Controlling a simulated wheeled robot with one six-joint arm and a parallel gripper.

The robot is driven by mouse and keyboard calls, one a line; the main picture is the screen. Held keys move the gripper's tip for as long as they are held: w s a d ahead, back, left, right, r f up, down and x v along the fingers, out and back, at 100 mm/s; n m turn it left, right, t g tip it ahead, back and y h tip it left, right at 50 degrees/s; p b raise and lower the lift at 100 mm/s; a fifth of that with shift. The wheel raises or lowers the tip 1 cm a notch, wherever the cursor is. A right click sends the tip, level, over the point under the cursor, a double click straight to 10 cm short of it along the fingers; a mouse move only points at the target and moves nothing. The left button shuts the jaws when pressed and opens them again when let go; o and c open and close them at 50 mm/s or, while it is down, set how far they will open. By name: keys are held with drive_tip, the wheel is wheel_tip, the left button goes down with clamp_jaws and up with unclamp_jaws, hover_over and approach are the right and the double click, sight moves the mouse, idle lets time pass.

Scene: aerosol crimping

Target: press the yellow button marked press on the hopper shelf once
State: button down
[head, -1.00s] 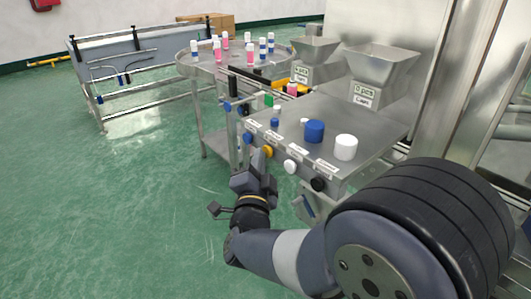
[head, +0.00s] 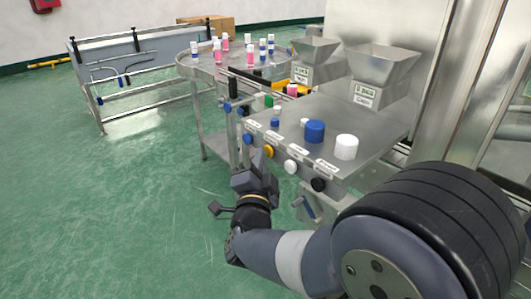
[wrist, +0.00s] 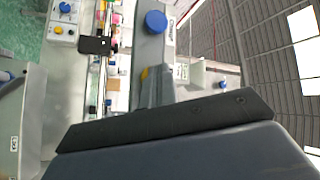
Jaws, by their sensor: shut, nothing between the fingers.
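The yellow button (head: 268,151) sits on the front face of the steel hopper shelf (head: 375,135), between a blue and a white button. It also shows in the wrist view as a small yellow patch (wrist: 144,73) beside the fingers. My gripper (head: 259,159) is shut and empty, its fingertips just in front of and slightly left of the yellow button in the head view. I cannot tell whether they touch it. In the wrist view the closed fingers (wrist: 152,88) partly cover the button. The button's marking is too small to read.
The front row also has a blue (head: 248,138), a white (head: 290,167) and a black button (head: 318,184). A blue cap (head: 315,131) and a white cap (head: 346,147) stand on the shelf. A round table (head: 187,66) with several bottles is behind. The green floor at left is clear.

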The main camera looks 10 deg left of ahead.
drive_tip(key=shift+s+a, duration=0.5)
drive_tip(key=shift+s, duration=0.1)
drive_tip(key=s+a+b, duration=0.1)
drive_tip(key=s+a, duration=0.2)
drive_tip(key=shift+s+a, duration=0.1)
drive_tip(key=shift+s, duration=0.3)
drive_tip(key=shift+w, duration=0.1)
idle(0.4)
drive_tip(key=p, duration=0.1)
drive_tip(key=w+d+p, duration=0.1)
drive_tip(key=p, duration=0.1)
drive_tip(key=shift+w+d+r, duration=0.2)
drive_tip(key=shift+w, duration=0.1)
drive_tip(key=shift+p, duration=0.65)
